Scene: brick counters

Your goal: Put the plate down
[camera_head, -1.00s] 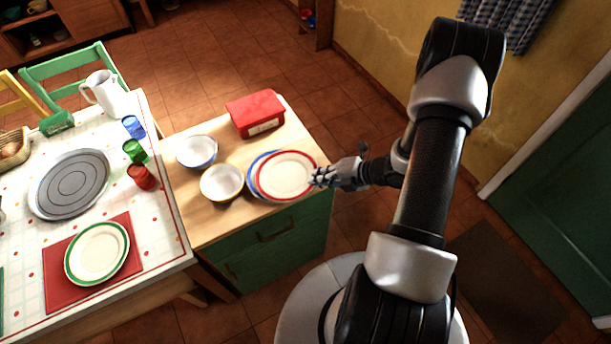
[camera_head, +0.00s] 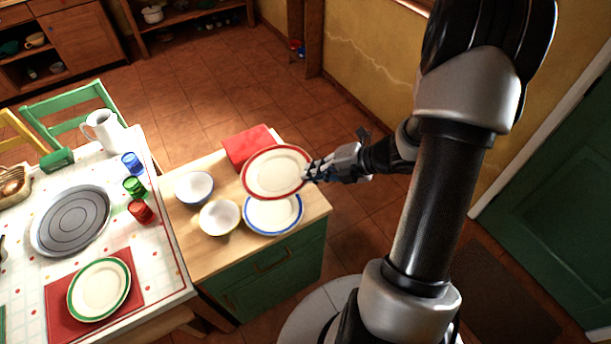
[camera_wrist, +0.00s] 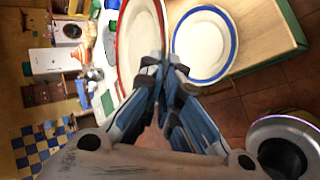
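A white plate with a red rim (camera_head: 276,172) is held at its right edge by my gripper (camera_head: 310,172), raised above the wooden counter. It also shows in the wrist view (camera_wrist: 138,40), with my gripper's fingertips (camera_wrist: 166,66) closed on its rim. A white plate with a blue rim (camera_head: 272,214) lies on the wooden counter (camera_head: 215,258), below and nearer than the held plate. The blue-rimmed plate also shows in the wrist view (camera_wrist: 204,44), apart from the fingers.
Two bowls, (camera_head: 194,186) and (camera_head: 219,217), stand left of the plates. A red box (camera_head: 247,146) stands behind, partly hidden by the held plate. The dining table (camera_head: 160,262) at left holds a green-rimmed plate (camera_head: 99,290) on a red mat, a grey tray (camera_head: 70,220), cups and a white jug (camera_head: 103,131).

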